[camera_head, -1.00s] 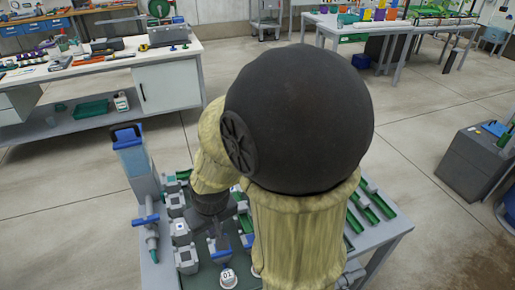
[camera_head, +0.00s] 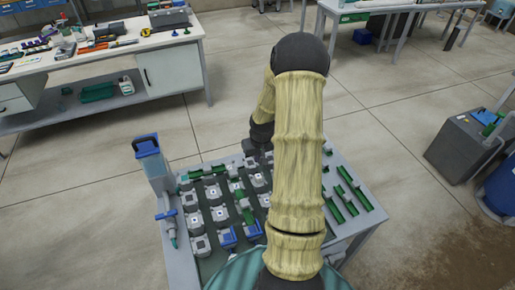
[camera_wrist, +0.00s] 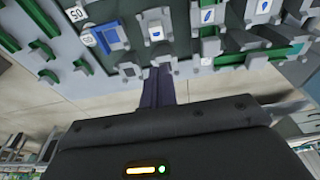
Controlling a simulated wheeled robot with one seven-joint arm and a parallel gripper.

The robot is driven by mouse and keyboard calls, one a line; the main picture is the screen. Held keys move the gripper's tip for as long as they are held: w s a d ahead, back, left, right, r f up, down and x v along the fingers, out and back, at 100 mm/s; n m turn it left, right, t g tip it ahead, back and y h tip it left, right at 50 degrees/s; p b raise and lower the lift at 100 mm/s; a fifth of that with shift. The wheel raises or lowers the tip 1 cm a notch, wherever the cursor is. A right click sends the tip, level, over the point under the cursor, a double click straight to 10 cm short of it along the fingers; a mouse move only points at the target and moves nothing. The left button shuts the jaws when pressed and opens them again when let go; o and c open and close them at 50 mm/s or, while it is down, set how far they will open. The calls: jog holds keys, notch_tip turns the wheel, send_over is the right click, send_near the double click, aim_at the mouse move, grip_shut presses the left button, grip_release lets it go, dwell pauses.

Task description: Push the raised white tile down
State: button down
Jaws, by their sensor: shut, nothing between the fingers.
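Grey blocks with white tiles stand in rows on the skid's panel. In the wrist view, one white tile with a blue drop mark (camera_wrist: 156,32) lies just beyond my fingertips, and another such tile (camera_wrist: 208,15) is to its right. I cannot tell which tile is raised. My gripper (camera_wrist: 160,68) is shut and empty, with its dark fingers pointing at the panel's edge row. Contact with a block cannot be made out. In the head view my arm hides part of the panel, and the gripper end is small near the far edge.
The skid table (camera_head: 345,235) carries green channels (camera_head: 352,178) on the right and a blue-topped column (camera_head: 150,165) at the left. A blue clip (camera_wrist: 113,38) and round white tags show in the wrist view. A workbench (camera_head: 165,55) stands behind; the floor between is clear.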

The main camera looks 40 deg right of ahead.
jog(key=shift+f, duration=0.15)
notch_tip(320, 180, down, 7)
jog(key=b, duration=0.6)
jog(key=shift+w, duration=0.15)
dwell(0.8)
jog(key=shift+s, duration=0.25)
jog(key=shift+w, duration=0.15)
jog(key=shift+f+b, duration=1.25)
jog(key=shift+f, duration=0.45)
dwell(0.4)
jog(key=shift+r, duration=0.1)
jog(key=shift+r+p, duration=3.55)
jog(key=shift+r, duration=0.45)
